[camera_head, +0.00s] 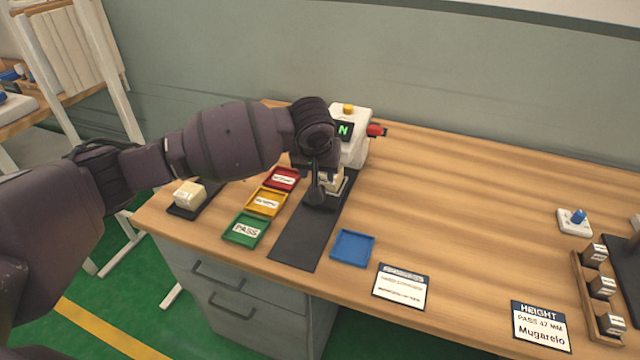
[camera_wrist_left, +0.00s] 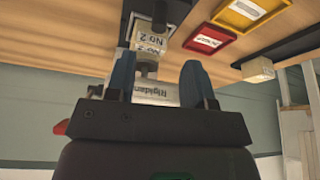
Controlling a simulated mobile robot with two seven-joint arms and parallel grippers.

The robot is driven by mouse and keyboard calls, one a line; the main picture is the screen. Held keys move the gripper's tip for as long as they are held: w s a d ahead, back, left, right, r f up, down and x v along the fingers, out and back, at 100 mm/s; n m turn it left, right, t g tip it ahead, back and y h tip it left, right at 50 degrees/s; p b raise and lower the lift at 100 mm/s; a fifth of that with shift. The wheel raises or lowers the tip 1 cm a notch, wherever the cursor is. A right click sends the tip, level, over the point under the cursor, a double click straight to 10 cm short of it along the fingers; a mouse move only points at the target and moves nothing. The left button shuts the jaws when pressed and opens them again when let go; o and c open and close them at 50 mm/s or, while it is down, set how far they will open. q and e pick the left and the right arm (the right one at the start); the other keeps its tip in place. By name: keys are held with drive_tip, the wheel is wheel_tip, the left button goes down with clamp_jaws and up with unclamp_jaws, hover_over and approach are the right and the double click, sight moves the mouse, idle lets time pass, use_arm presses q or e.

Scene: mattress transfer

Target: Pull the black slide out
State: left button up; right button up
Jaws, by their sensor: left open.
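A long black strip (camera_head: 305,238) lies on the wooden table and runs to the front of the white tester (camera_head: 352,150). A dark slide part with a rounded end (camera_head: 317,195) sits on the strip, partly hidden by my gripper. A cream sample block marked "No 2" rests at the slide; it shows in the left wrist view (camera_wrist_left: 150,45). My left gripper (camera_head: 322,182) is above the slide, close to the block and tester. In the left wrist view its two blue fingers (camera_wrist_left: 157,80) stand apart. Contact with the slide cannot be told. My right gripper is not in view.
Red (camera_head: 282,179), yellow (camera_head: 266,202) and green (camera_head: 245,230) trays lie left of the strip. A blue tray (camera_head: 352,247) lies right of it. A cream block (camera_head: 188,194) sits on a dark pad at far left. The table's middle right is clear.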

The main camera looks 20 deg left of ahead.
use_arm(q)
drive_tip(key=b+x, duration=0.3)
drive_tip(key=x, duration=0.6)
drive_tip(key=shift+f, duration=0.25)
drive_tip(key=shift+w+f, duration=0.4)
drive_tip(key=shift+f, duration=0.25)
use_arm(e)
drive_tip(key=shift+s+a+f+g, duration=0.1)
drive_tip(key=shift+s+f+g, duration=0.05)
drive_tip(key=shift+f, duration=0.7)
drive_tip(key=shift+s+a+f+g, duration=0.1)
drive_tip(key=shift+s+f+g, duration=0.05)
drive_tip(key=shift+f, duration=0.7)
use_arm(q)
drive_tip(key=shift+c, duration=0.5)
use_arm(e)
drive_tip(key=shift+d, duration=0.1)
use_arm(q)
clamp_jaws()
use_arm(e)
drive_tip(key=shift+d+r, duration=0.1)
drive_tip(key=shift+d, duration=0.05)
